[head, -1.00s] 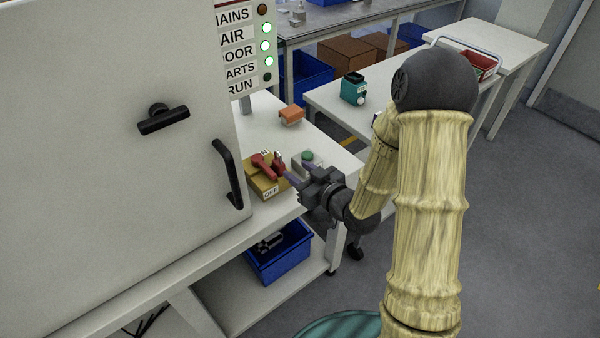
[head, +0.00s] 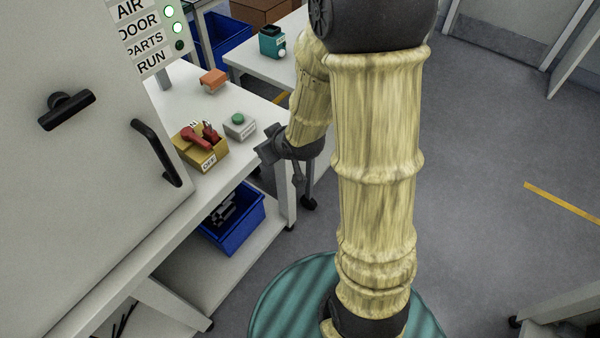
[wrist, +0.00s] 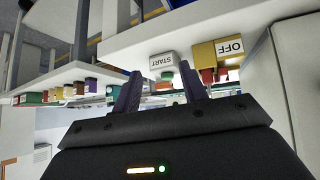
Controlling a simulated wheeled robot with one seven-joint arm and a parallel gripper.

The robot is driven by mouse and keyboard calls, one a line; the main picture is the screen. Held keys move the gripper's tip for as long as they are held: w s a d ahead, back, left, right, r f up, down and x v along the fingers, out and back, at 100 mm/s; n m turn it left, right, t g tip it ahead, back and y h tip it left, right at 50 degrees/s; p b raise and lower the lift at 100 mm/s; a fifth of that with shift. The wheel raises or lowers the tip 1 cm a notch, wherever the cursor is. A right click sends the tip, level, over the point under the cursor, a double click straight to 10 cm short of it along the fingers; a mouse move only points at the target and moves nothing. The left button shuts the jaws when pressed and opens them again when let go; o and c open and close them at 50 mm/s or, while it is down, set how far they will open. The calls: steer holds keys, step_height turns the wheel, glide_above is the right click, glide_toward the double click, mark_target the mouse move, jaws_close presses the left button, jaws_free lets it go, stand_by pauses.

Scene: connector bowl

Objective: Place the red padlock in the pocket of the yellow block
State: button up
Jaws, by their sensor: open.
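The yellow block (head: 205,156), labelled OFF, sits near the front edge of the white bench. A red lever (head: 191,138) lies across its top. The red padlock (head: 210,133) stands upright beside the lever, at the block's right; how deep it sits in the pocket is hidden. My gripper (head: 268,146) is off to the right of the block, apart from it and partly hidden by my arm. In the wrist view my gripper (wrist: 160,76) is open with nothing between its fingers. The yellow block (wrist: 208,53) appears upside down there, right of the fingers.
A grey box with a green START button (head: 239,119) stands between the block and my gripper. An orange item (head: 213,80) lies farther back. The cabinet door with a black handle (head: 157,152) stands close on the left. A blue bin (head: 236,224) is below.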

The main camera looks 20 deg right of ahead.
steer(key=s+d+r+m+g+h, duration=0.1)
steer(key=s+m+g, duration=0.1)
steer(key=s, duration=0.4)
steer(key=s+d+r+m+g+h, duration=0.1)
steer(key=s+d+m+g, duration=0.1)
steer(key=s, duration=0.5)
steer(key=shift+r+g, duration=0.4)
steer(key=shift+g, duration=0.5)
stand_by(0.4)
